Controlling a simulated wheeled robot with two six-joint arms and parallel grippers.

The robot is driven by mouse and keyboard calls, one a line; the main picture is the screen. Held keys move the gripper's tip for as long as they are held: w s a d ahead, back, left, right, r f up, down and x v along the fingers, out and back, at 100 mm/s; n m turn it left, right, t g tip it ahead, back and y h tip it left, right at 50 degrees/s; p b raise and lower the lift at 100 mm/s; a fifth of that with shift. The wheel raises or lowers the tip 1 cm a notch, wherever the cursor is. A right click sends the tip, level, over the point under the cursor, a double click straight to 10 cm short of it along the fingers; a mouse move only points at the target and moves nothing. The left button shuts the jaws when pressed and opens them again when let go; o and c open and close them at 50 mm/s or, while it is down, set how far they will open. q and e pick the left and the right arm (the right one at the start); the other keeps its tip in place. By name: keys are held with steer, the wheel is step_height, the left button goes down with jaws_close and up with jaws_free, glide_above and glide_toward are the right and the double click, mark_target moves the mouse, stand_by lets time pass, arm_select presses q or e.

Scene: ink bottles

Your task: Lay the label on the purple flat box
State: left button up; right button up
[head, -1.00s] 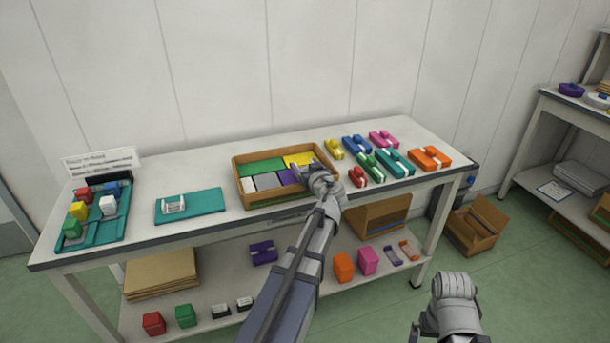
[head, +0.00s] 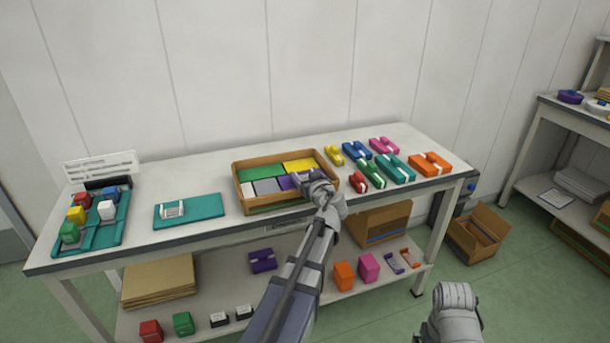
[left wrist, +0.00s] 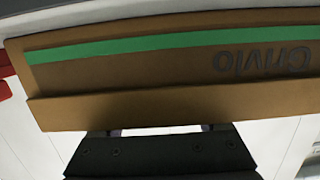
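The purple flat box (head: 285,183) lies in the front right part of an open cardboard crate (head: 241,197) on the table, partly covered by my left gripper. My left gripper (head: 306,181) is at the crate's front right corner. In the left wrist view the crate's wall (left wrist: 170,65), with a green stripe and upside-down lettering, hides the fingertips, and I cannot tell what they hold. My right gripper (head: 452,315) is low at the front, away from the table, its fingers mostly out of frame. I cannot make out a loose label for certain.
Green (head: 262,173) and yellow (head: 299,165) flat pieces share the crate. A teal mat (head: 200,212) holds a small white piece. A teal tray (head: 100,237) with bottles stands at left. Several colored boxes (head: 394,168) stand right of the crate. Bare table lies between mat and crate.

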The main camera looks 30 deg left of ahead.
arm_select(q)
steer(key=shift+o, duration=0.6)
steer(key=shift+s+d+f, duration=0.1)
steer(key=shift+s+f, duration=0.15)
steer(key=shift+r+p, duration=0.2)
steer(key=shift+p, duration=0.1)
steer(key=shift+w+r+p, duration=0.1)
steer(key=shift+r+p, duration=0.3)
steer(key=shift+p, duration=0.1)
steer(key=p+v, duration=0.2)
steer(key=v, duration=0.9)
steer(key=shift+d, duration=0.3)
